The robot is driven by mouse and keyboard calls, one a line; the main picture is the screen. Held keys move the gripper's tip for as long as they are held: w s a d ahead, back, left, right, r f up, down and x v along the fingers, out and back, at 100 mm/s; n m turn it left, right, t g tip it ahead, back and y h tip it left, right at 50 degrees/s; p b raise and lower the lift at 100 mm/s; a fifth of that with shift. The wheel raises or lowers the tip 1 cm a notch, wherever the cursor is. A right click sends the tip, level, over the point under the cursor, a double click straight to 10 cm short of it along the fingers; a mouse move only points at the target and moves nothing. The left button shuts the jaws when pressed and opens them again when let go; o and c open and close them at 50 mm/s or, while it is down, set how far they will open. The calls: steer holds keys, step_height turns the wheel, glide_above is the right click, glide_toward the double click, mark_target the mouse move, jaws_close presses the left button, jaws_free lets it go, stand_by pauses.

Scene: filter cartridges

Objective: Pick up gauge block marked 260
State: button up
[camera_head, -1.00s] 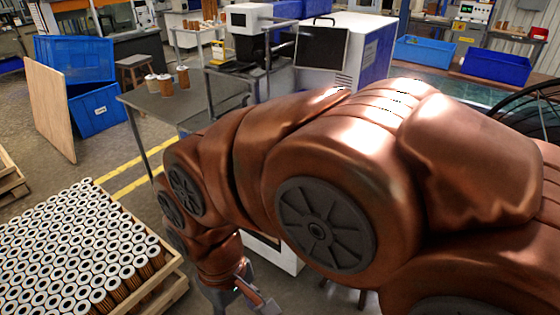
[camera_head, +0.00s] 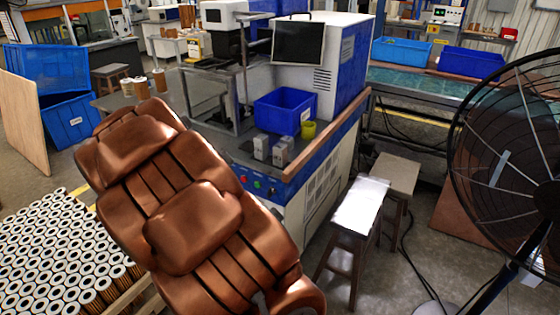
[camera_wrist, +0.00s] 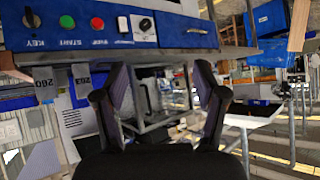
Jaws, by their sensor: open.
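Small grey gauge blocks (camera_head: 261,146) stand upright in a cluster on the machine's ledge in the head view; their markings are too small to read there. The wrist view is upside down. In it, the gauge block marked 260 (camera_wrist: 44,78) is at the left, next to another marked block (camera_wrist: 82,76) that seems to read 203. My gripper (camera_wrist: 160,86) is open and empty, its dark fingers wide apart. The blocks lie outside the fingers, to their left in the wrist view. My gripper is not clearly visible in the head view.
A blue bin (camera_head: 284,109) and a yellow-green cup (camera_head: 309,130) stand beside the blocks. The machine's control panel (camera_head: 252,183) is in front. Stools (camera_head: 360,204) and a large fan (camera_head: 510,160) are at the right. A pallet of filter cartridges (camera_head: 50,250) is at the lower left.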

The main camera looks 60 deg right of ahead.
steer(key=s+d+f+m+g+h+b, duration=0.25)
steer(key=d+h, duration=0.35)
steer(key=d, duration=0.8)
steer(key=m+g+h, duration=0.4)
steer(key=h, duration=0.1)
glide_toward(277, 153)
steer(key=d, duration=0.4)
steer(key=shift+w+d+r+b, duration=0.1)
steer(key=shift+w+d+b, duration=0.1)
steer(key=shift+b, duration=0.15)
steer(key=shift+d+r, duration=0.15)
steer(key=shift+d, duration=0.65)
steer(key=shift+d+p, duration=0.65)
steer(key=shift+d, duration=2.35)
jaws_close()
